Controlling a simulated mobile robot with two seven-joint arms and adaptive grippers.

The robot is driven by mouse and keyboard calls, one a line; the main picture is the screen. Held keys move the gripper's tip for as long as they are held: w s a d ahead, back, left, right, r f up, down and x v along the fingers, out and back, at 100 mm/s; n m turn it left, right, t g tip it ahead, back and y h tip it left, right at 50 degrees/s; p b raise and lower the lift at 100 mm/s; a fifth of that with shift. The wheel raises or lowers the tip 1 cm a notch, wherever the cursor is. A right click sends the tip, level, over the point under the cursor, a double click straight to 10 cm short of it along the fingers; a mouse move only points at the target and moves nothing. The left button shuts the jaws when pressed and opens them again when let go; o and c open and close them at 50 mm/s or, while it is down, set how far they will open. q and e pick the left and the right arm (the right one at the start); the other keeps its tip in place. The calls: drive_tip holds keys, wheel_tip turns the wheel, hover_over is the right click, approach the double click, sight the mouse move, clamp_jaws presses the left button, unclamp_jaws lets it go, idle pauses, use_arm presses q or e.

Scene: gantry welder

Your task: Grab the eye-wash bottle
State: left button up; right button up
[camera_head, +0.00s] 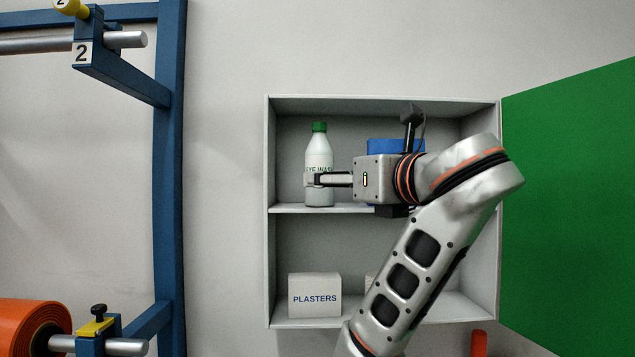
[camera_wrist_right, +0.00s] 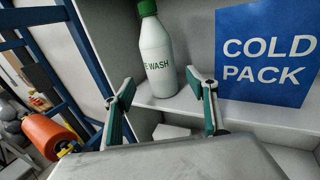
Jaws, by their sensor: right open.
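The eye-wash bottle (camera_head: 319,147) is white with a green cap and green lettering. It stands upright on the upper shelf of the wall cabinet, towards its left side. My right gripper (camera_head: 316,180) reaches in from the right, its fingers overlapping the bottle's lower half in the head view. In the right wrist view, the open fingers (camera_wrist_right: 160,83) appear on either side of the lower part of the bottle (camera_wrist_right: 156,48), with gaps on both sides. I cannot tell how far the bottle lies between them. My left gripper is not in view.
A blue cold pack box (camera_wrist_right: 266,55) stands right of the bottle, mostly hidden by my arm in the head view. A plasters box (camera_head: 314,298) sits on the lower shelf. The open green door (camera_head: 570,200) is at right; a blue frame (camera_head: 169,180) is at left.

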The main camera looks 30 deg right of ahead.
sight(319, 164)
drive_tip(key=w+b, duration=0.1)
drive_tip(key=w, duration=0.1)
drive_tip(key=w+b, duration=0.1)
drive_tip(key=w, duration=0.1)
drive_tip(key=shift+w+d+f, duration=0.1)
drive_tip(key=shift+d+f, duration=0.05)
drive_tip(key=shift+d, duration=0.05)
drive_tip(key=shift+w+d+r, duration=0.1)
drive_tip(key=shift+w+r, duration=0.1)
drive_tip(key=shift+w, duration=0.3)
drive_tip(key=c, duration=1.4)
